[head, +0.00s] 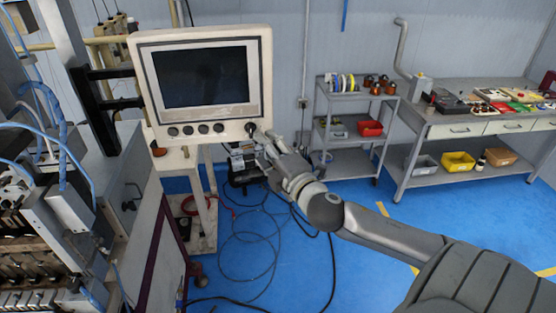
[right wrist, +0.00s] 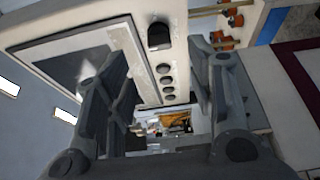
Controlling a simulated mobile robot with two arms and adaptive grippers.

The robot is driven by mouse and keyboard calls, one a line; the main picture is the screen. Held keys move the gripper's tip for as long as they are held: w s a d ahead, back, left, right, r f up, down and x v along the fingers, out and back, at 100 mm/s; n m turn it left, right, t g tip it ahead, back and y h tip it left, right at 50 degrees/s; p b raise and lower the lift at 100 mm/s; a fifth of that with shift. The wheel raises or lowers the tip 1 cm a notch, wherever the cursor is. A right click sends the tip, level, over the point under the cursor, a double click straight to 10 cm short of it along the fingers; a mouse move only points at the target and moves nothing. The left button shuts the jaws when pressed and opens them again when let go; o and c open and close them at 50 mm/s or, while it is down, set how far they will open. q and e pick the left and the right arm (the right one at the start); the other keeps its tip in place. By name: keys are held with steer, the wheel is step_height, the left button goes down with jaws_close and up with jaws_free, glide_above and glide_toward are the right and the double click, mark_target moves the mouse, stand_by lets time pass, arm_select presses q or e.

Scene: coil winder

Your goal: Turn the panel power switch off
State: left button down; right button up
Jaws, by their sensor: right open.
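The control panel (head: 140,60) is a cream box with a dark screen (head: 205,75), and a row of dark round knobs runs along its lower edge. The panel power switch (head: 251,128) appears to be the black knob at the row's right end. It also shows in the right wrist view as the largest, protruding black knob (right wrist: 160,36). My right gripper (head: 264,138) is just below and right of this knob. In the right wrist view its fingers (right wrist: 158,58) are spread, with the knob beyond and between their tips. I cannot tell whether they touch it. My left gripper is not in view.
The winder machine (head: 60,205) fills the left side. A grey trolley (head: 345,94) and a workbench (head: 450,125) with bins stand at the back right. Loose cables (head: 245,235) lie on the blue floor below the panel.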

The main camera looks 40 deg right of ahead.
steer(key=s, duration=0.4)
steer(key=shift+s+a, duration=0.3)
steer(key=shift+a, duration=0.1)
steer(key=d+f+m+g+h+b, duration=0.1)
steer(key=d+f+m+g+b, duration=0.2)
steer(key=f, duration=1)
steer(key=d+f+m+g+h+b, duration=0.15)
steer(key=d+f, duration=0.25)
steer(key=f, duration=0.9)
steer(key=s+f+m+g+y+b, duration=0.15)
steer(key=s+f, duration=0.25)
steer(key=f, duration=0.8)
steer(key=s+f+m+g+b, duration=0.25)
steer(key=s+f, duration=0.25)
steer(key=f, duration=0.7)
steer(key=s+a+f+m+g+y+b, duration=0.1)
steer(key=s+a+f+g+b, duration=0.1)
steer(key=s+a+f, duration=0.4)
steer(key=s+a+f+m+g+y+b, duration=0.1)
steer(key=s+a+f, duration=0.6)
steer(key=s+f, duration=0.8)
steer(key=s+a+f+m+g+y+b, duration=0.1)
steer(key=s+a+f+m+g+b, duration=0.2)
steer(key=s+f, duration=0.7)
steer(key=a+f+g, duration=0.1)
steer(key=a+g, duration=0.1)
steer(key=a, duration=0.2)
steer(key=shift+s+y, duration=0.15)
steer(key=shift+y, duration=0.25)
